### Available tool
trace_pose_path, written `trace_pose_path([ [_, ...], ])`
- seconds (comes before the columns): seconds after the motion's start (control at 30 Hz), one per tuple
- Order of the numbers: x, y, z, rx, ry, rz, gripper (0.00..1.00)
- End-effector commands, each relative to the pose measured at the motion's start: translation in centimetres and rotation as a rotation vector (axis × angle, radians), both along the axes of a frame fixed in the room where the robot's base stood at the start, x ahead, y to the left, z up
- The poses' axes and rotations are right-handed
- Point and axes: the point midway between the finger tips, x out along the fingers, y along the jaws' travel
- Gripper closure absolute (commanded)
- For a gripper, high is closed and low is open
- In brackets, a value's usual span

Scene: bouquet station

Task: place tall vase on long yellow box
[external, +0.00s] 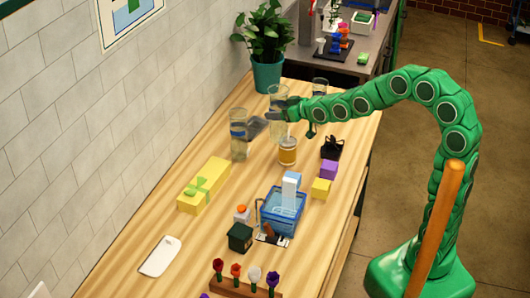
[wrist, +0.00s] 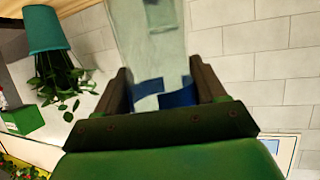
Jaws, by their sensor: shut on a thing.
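A tall clear glass vase (external: 278,96) is between the fingers of my gripper (external: 284,109), near the back of the wooden table. In the wrist view, the glass (wrist: 146,45) fills the gap between both dark fingers (wrist: 158,84), with blue patches showing at its lower part. I cannot tell whether its base touches the table. The long yellow box (external: 203,187) lies at the left side of the table, by the wall, with a green bow on top. My gripper is well behind it and to its right.
Another glass vase with a blue band (external: 239,136) stands between the held vase and the yellow box. A candle jar (external: 288,151), purple block (external: 328,169) and blue basket (external: 283,212) stand nearby. A potted plant (external: 267,72) is behind my gripper.

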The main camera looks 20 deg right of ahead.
Motion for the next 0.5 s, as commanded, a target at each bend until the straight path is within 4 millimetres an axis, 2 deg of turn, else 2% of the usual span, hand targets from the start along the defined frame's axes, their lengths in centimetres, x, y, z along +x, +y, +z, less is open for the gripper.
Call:
trace_pose_path([
  [0.1, -1.0, 3.3, 0.6, 0.002, -0.002, 0.044, 1.0],
  [0.5, -5.6, 13.6, 2.4, 0.007, -0.003, 0.184, 1.0],
])
